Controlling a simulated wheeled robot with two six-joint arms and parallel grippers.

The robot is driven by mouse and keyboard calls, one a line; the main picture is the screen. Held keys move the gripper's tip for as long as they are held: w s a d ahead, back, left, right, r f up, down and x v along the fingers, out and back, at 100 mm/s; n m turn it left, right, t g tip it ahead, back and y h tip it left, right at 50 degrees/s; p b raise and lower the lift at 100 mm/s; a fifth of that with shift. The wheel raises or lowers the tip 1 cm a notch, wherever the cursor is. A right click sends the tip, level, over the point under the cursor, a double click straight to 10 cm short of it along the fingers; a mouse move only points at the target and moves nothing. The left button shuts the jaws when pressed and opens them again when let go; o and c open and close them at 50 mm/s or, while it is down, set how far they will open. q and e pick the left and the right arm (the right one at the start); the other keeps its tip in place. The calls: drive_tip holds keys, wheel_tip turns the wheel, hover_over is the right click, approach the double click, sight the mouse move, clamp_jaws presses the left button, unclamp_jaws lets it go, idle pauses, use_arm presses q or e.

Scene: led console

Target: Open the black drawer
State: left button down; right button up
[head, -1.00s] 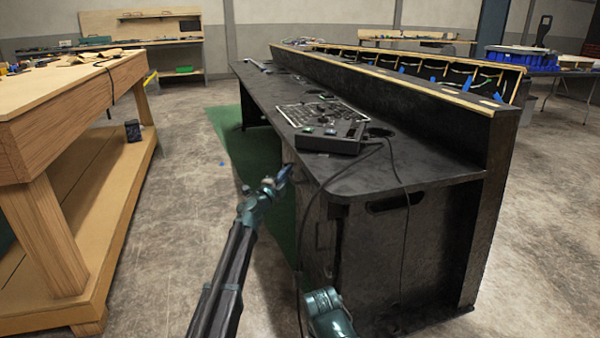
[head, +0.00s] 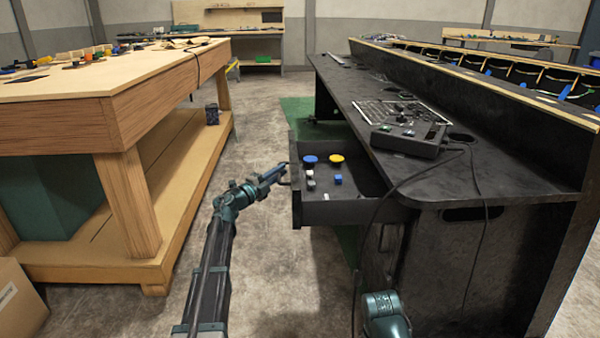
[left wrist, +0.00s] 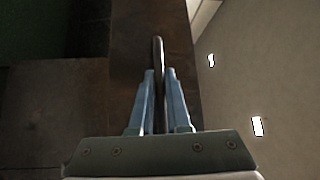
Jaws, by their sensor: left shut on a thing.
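The black drawer (head: 350,211) is pulled out from under the left side of the black console desk (head: 440,187). Inside it lie a blue round piece (head: 311,159), a yellow round piece (head: 336,158) and several small blocks. My left gripper (head: 284,168) is at the drawer's front. In the left wrist view, its two fingers (left wrist: 159,100) are shut on the dark drawer handle (left wrist: 158,50). Part of my right arm shows at the bottom of the head view; its gripper is out of view.
A control panel (head: 410,140) with a cable sits on the desktop. A wooden workbench (head: 150,100) stands to the left, with a cardboard box (head: 18,300) at its near end.

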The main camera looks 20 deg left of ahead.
use_arm(q)
drive_tip(key=shift+s+a, duration=0.25)
drive_tip(key=shift+a, duration=0.5)
drive_tip(key=shift+s+a, duration=0.25)
drive_tip(key=shift+a, duration=0.5)
drive_tip(key=shift+s+a, duration=0.25)
drive_tip(key=shift+a, duration=0.5)
drive_tip(key=c, duration=0.9)
unclamp_jaws()
drive_tip(key=b+v, duration=0.1)
drive_tip(key=v, duration=1.2)
drive_tip(key=shift+s+a+b, duration=0.2)
drive_tip(key=shift+s+b, duration=0.1)
drive_tip(key=shift+b, duration=0.1)
